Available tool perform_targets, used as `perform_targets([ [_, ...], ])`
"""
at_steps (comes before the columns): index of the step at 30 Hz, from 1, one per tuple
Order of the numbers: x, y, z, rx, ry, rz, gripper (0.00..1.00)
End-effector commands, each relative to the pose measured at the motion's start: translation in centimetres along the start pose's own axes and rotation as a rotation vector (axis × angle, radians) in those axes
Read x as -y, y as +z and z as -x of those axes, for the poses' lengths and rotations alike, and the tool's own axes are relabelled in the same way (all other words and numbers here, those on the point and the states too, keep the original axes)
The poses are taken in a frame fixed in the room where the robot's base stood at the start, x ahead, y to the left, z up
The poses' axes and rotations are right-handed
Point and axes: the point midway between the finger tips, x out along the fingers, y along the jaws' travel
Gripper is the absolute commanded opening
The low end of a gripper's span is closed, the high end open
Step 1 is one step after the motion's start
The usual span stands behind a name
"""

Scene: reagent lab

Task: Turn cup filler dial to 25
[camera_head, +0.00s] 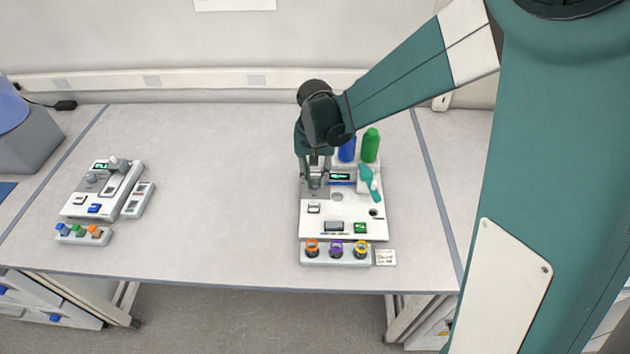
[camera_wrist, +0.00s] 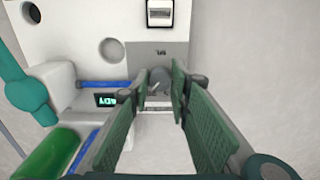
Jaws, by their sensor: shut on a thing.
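The cup filler (camera_head: 341,218) is a white panel device on the right part of the bench. Its small display with green digits (camera_head: 341,177) is lit, and the display (camera_wrist: 106,99) also shows in the wrist view, but I cannot read the number for sure. My gripper (camera_head: 316,181) is over the upper left of the panel, pointing down. In the wrist view its green-padded fingers (camera_wrist: 160,92) are shut on the grey dial (camera_wrist: 158,80), which is partly hidden between them. The dial's pointer mark is too small to read.
A blue bottle (camera_head: 347,150) and a green bottle (camera_head: 370,146) stand behind the panel, near my arm. A teal nozzle (camera_head: 369,183) rises just right of the display. A rack with orange, purple and yellow rings (camera_head: 323,259) lies in front. Another device (camera_head: 101,190) stands far left; the bench between is clear.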

Motion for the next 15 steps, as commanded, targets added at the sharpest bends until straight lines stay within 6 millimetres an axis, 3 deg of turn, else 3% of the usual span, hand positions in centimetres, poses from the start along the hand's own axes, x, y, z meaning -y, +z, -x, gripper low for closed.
perform_targets([
  [15, 0.04, -0.13, 0.05, -0.002, -0.001, -0.212, 0.08],
])
